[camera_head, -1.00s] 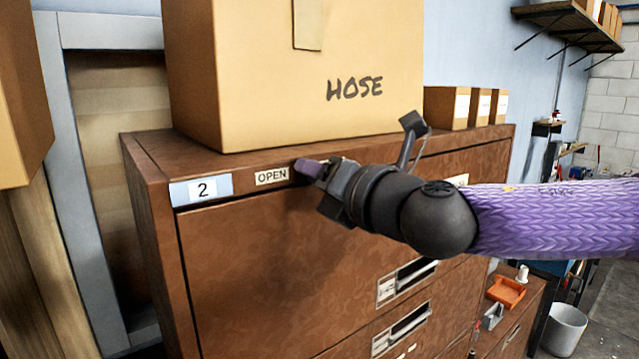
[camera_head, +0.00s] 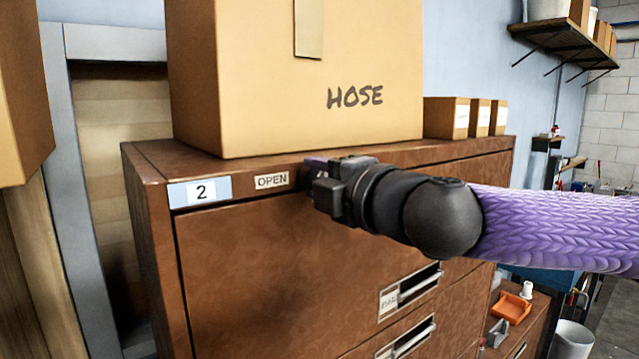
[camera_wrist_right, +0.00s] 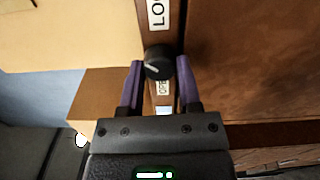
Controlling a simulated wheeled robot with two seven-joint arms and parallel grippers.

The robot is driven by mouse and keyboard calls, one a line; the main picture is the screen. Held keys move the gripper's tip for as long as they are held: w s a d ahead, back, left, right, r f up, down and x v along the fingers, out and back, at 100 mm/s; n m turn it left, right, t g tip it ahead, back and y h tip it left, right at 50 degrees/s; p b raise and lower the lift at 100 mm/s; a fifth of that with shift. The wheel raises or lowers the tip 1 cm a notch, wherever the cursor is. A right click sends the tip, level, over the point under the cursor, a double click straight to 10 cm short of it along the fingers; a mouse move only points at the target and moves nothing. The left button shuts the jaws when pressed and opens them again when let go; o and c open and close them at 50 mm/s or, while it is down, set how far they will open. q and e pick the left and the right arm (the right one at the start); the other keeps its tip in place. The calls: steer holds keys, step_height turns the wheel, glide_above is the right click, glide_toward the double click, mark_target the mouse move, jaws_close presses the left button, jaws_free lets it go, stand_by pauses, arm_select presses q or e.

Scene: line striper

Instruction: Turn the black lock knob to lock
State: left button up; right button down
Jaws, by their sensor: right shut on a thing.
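The black lock knob (camera_wrist_right: 158,62) is round with a pale pointer mark and sits on the cabinet's top rail. My right gripper (camera_wrist_right: 160,66) has its purple fingers on both sides of the knob, shut on it. In the head view, my right gripper (camera_head: 312,172) covers the knob, just right of the OPEN label (camera_head: 272,181). In the wrist view, part of a label reading "LO" (camera_wrist_right: 157,12) shows above the knob, and the OPEN label is partly hidden below it. My left gripper is not in view.
The brown cabinet (camera_head: 240,270) carries a large HOSE box (camera_head: 290,90) right above the rail, close to my gripper. Small boxes (camera_head: 465,115) stand at the right on top. Drawer handles (camera_head: 412,288) are below. A wall shelf (camera_head: 565,35) is at upper right.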

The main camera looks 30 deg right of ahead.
steer(key=shift+m, duration=0.6)
steer(key=shift+c, duration=1.5)
jaws_free()
steer(key=shift+s+d, duration=0.15)
steer(key=shift+s, duration=0.45)
steer(key=s+b, duration=0.6)
steer(key=s, duration=0.2)
steer(key=shift+s+d, duration=0.25)
steer(key=shift+s, duration=0.05)
